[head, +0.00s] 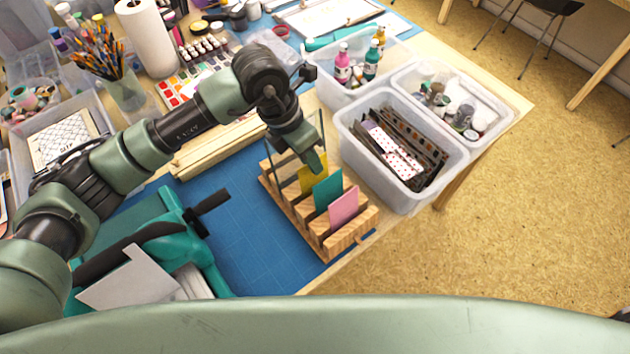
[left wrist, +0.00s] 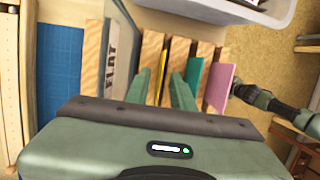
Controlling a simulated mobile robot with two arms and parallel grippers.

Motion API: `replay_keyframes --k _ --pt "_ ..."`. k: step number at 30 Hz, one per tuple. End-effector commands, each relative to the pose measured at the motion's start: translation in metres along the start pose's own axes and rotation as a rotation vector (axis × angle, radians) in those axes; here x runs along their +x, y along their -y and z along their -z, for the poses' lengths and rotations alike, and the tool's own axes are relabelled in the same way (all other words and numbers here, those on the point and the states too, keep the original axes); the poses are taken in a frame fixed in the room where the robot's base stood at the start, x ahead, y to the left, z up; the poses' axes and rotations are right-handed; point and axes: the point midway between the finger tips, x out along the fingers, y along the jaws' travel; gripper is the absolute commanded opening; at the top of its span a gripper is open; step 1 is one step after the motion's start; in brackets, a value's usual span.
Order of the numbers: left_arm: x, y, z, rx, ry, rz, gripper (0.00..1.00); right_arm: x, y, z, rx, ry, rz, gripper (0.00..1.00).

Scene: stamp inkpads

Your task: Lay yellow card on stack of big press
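The yellow card (head: 313,181) stands upright in a slot of the wooden rack (head: 330,243). My left gripper (head: 316,163) is over the rack from above. In the left wrist view its two fingers (left wrist: 161,92) are apart, one on each side of the yellow card (left wrist: 163,70), with gaps visible. The big teal press (head: 180,243) is at the lower left, with a pale stack (head: 192,283) and a tilted grey-white plate (head: 130,281) at its front. Part of my right arm (left wrist: 275,105) shows in the left wrist view; its gripper is too small to judge.
A teal card (head: 327,189) and a pink card (head: 344,207) stand in neighbouring slots. A clear pane (left wrist: 122,55) stands on the yellow card's other side. The blue mat (head: 240,235) between press and rack is clear.

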Motion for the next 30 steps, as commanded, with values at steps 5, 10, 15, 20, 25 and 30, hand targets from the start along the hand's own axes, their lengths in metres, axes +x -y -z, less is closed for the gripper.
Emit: replay_keyframes --k 5,10,15,20,25,30 --pt "-0.001 0.0 0.0 0.0 0.0 0.0 0.0 0.0 0.0 0.0 0.0 0.0 0.0 0.36" --pt "-0.001 0.0 0.0 0.0 0.0 0.0 0.0 -0.001 0.0 0.0 0.0 0.0 0.0 0.36" --pt "-0.006 0.0 -0.002 0.0 0.0 -0.001 0.0 -0.004 0.0 0.0 0.0 0.0 0.0 0.36" --pt "-0.019 0.0 -0.005 0.001 0.001 -0.003 0.0 -0.01 0.0 0.001 0.0 0.001 0.0 0.36" --pt "-0.032 0.0 -0.008 0.0 0.001 -0.001 0.0 -0.016 0.0 0.001 0.0 0.001 0.0 0.36" --pt "-0.045 0.0 -0.012 0.001 0.002 -0.002 0.0 -0.022 -0.001 0.001 0.0 0.002 0.0 0.36"
